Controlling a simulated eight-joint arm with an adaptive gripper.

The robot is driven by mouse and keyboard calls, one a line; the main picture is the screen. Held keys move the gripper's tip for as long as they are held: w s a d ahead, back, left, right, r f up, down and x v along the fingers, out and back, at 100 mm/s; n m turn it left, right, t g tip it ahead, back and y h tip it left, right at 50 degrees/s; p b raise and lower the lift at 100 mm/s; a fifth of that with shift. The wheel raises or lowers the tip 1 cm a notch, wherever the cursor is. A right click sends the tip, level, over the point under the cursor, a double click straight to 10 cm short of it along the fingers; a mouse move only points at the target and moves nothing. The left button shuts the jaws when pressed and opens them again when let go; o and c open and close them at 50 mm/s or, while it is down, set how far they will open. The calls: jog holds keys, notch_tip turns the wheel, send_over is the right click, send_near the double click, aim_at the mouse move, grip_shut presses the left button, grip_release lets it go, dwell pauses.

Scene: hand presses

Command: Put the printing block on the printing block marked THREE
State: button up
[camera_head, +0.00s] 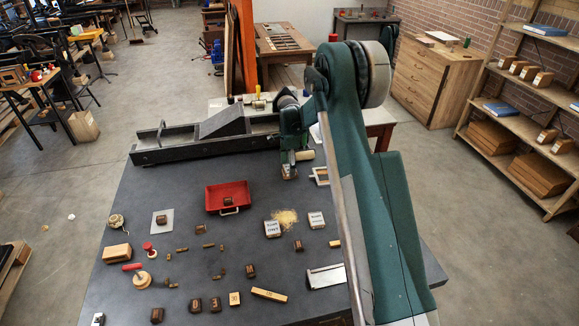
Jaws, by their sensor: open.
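Several dark brown printing blocks stand on the grey table. Two stand side by side at the front, a left block (195,305) and a right block (215,304). The right one bears a pale mark that looks like a 3, but it is too small to read surely. Another dark block (157,315) stands to their left, one (250,271) behind them to the right, and one (298,245) farther right. I cannot tell which block is to be moved. My gripper (289,175) is open at the back of the table, away from these blocks; what lies between its fingers is unclear.
Two white labelled packs (272,229) (316,220) flank a yellow granular heap (287,216). A long grey metal bed (190,146) spans the back. Light wooden blocks (269,295) lie at the front. My arm hides the table's right side.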

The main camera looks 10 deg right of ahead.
jog(key=shift+r, duration=0.15)
notch_tip(320, 180, up, 12)
jog(key=shift+b, duration=0.4)
dwell(0.3)
jog(key=shift+r, duration=0.1)
dwell(0.4)
jog(key=s+a+r+n+t, duration=0.25)
jog(key=s+r+n, duration=0.65)
jog(key=s+r, duration=1.55)
jog(key=s+f+n+t, duration=0.2)
jog(key=s+f+n, duration=0.1)
jog(key=s, duration=1.3)
jog(key=s+f+n+t, duration=0.2)
jog(key=s+n, duration=0.4)
jog(key=s, duration=1)
jog(key=shift+s+f+t, duration=0.35)
jog(key=shift+f, duration=0.05)
